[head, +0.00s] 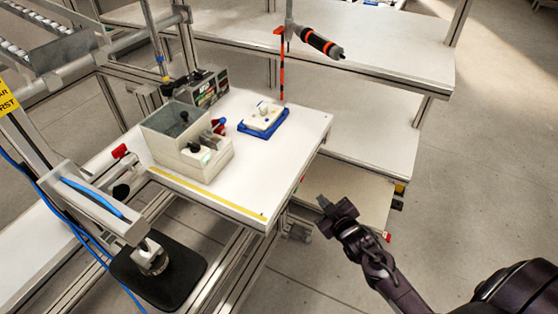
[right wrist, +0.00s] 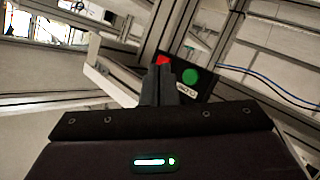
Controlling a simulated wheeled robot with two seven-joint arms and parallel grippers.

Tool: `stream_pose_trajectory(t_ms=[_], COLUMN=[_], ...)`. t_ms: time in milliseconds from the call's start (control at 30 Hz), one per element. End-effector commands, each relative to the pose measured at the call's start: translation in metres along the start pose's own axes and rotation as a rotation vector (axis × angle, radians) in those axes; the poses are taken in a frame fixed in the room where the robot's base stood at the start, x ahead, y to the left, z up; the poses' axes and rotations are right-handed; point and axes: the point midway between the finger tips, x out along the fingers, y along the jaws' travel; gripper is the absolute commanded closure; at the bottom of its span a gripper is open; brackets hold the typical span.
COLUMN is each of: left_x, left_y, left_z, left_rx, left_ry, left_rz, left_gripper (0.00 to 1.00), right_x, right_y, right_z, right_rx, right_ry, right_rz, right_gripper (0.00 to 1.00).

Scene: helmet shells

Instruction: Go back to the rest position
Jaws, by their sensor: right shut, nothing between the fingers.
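My right gripper (head: 324,202) is in the lower right of the head view, in the open air beside the right edge of the white work table (head: 245,180). It is apart from the table. In the right wrist view its fingers (right wrist: 160,84) are together with nothing between them. My dark right arm reaches in from the lower right corner of the head view. My left gripper does not show in either view.
On the table stand a light grey bin box (head: 190,160), a dark box (head: 209,88) and a blue tray (head: 250,127) with a white part. An orange-black screwdriver (head: 322,43) hangs above. A panel with red and green buttons (right wrist: 190,76) is behind my fingers. Floor at right is clear.

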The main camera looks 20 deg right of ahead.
Motion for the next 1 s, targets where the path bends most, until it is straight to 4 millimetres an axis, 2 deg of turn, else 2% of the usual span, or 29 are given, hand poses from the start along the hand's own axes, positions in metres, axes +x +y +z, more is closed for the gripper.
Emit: stream_pose_trajectory(t_ms=[167, 267, 367, 467, 500, 600, 667, 800, 900, 1000], left_x=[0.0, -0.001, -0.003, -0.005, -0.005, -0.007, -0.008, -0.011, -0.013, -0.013], left_y=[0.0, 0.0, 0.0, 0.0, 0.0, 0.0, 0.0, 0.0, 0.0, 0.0], left_z=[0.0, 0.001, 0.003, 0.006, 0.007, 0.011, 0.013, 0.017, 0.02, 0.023], left_rx=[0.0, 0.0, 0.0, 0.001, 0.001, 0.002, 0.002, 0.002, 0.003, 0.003], left_ry=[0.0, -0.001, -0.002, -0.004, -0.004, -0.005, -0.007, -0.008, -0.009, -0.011], left_rz=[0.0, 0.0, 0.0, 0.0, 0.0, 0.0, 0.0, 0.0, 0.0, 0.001], left_gripper=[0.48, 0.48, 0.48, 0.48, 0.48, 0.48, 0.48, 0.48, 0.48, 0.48], right_x=[0.0, 0.0, -0.004, -0.018, -0.027, -0.057, -0.079, -0.142, -0.191, -0.234], right_y=[-0.001, -0.012, -0.037, -0.076, -0.094, -0.137, -0.162, -0.219, -0.252, -0.275], right_z=[0.002, 0.021, 0.064, 0.124, 0.149, 0.206, 0.238, 0.302, 0.337, 0.361], right_rx=[0.002, 0.015, 0.047, 0.086, 0.103, 0.137, 0.155, 0.185, 0.195, 0.2], right_ry=[-0.005, -0.046, -0.139, -0.275, -0.332, -0.475, -0.561, -0.759, -0.887, -0.988], right_rz=[-0.002, -0.018, -0.054, -0.108, -0.132, -0.19, -0.224, -0.305, -0.356, -0.395], right_gripper=[1.0, 1.0, 1.0, 1.0, 1.0, 1.0, 1.0, 1.0, 1.0, 1.0])
